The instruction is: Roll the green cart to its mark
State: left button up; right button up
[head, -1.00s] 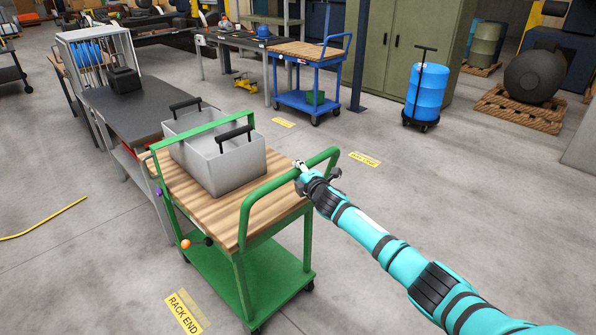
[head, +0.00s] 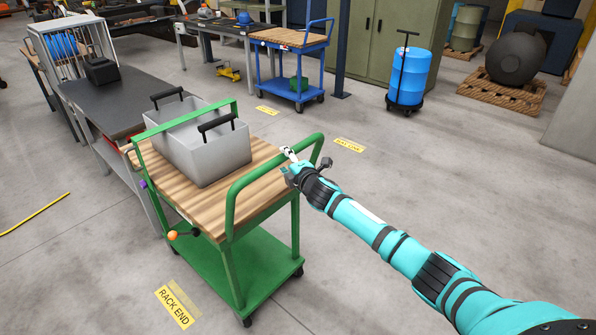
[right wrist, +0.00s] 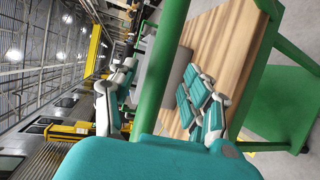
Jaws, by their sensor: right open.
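The green cart (head: 262,262) stands upright on the floor with a wooden top and a green lower shelf. A grey bin (head: 212,155) with black handles sits on its top. My right gripper (head: 306,165) is at the cart's near right push handle (head: 240,190). Its fingers are open, and in the right wrist view (right wrist: 158,98) a green bar (right wrist: 160,65) runs between them. I cannot tell whether they touch it. Yellow floor labels lie by the cart: "RACK END" (head: 176,305) in front and another (head: 349,145) behind to the right. My left gripper is not in view.
A dark-topped table (head: 110,95) stands close to the cart's left. A blue cart (head: 292,72) and a blue drum (head: 408,78) on a dolly stand behind. A yellow hose (head: 38,212) lies at left. Floor to the right is clear.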

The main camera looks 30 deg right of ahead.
jog(key=s+r, duration=0.1)
jog(key=s, duration=0.7)
jog(key=shift+s+r, duration=0.35)
jog(key=shift+s, duration=0.05)
jog(key=s+d+f+m+g, duration=0.1)
jog(key=s+f+m+g, duration=0.15)
jog(key=s+f, duration=0.65)
jog(key=s+f+m+g+h, duration=0.1)
jog(key=s+f+m+g, duration=0.15)
jog(key=f, duration=1.35)
jog(key=s+d+f+m+g, duration=0.15)
jog(key=s+f+m, duration=0.35)
jog(key=f, duration=0.7)
jog(key=s+a+f+m+g, duration=0.1)
jog(key=s+a+f+g, duration=0.1)
jog(key=s+f, duration=0.65)
jog(key=s+a+f+m+g, duration=0.25)
jog(key=s+f, duration=0.35)
jog(key=s, duration=0.6)
jog(key=s+a+f+m+g, duration=0.1)
jog(key=s+a+f+g, duration=0.1)
jog(key=s, duration=0.9)
jog(key=s+a+f+m+g+y, duration=0.1)
jog(key=s+a+f, duration=0.3)
jog(key=s, duration=0.7)
jog(key=shift+s+f+m+g, duration=0.2)
jog(key=shift+s+m+g, duration=0.05)
jog(key=shift+m+g, duration=0.25)
